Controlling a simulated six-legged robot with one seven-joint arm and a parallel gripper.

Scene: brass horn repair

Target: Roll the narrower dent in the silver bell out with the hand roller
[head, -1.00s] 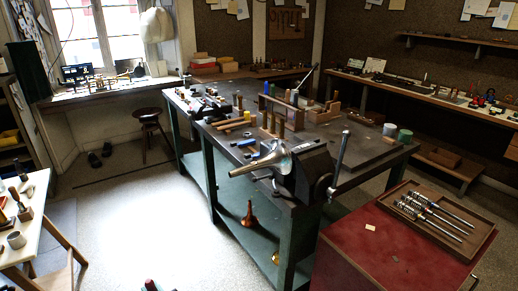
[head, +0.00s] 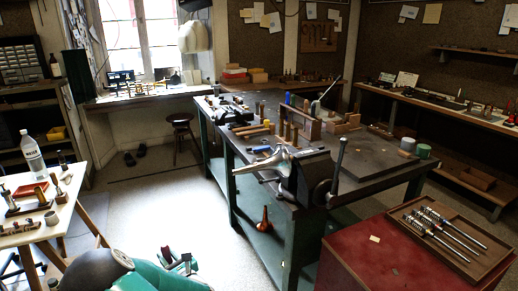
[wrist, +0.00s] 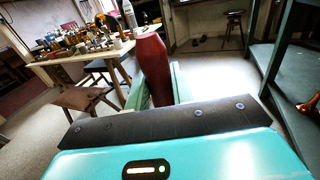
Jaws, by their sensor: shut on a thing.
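The silver bell (head: 282,160) lies level at the front corner of the workbench, by the black vise (head: 308,180), its narrow end pointing left. I cannot make out its dents at this distance. My gripper (head: 178,263) is low over the floor, left of the bench and well apart from the bell. In the wrist view, my gripper (wrist: 156,88) is shut on an upright dark red, rounded piece (wrist: 152,62), seemingly the hand roller's handle. The roller's working end cannot be made out.
The workbench (head: 380,165) carries wooden blocks and tools. A red cabinet (head: 345,255) with a tray of valve parts (head: 478,262) stands at front right. A white table (head: 70,200) with a bottle is at left. An orange bell (head: 265,219) is on the lower shelf. Floor between is clear.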

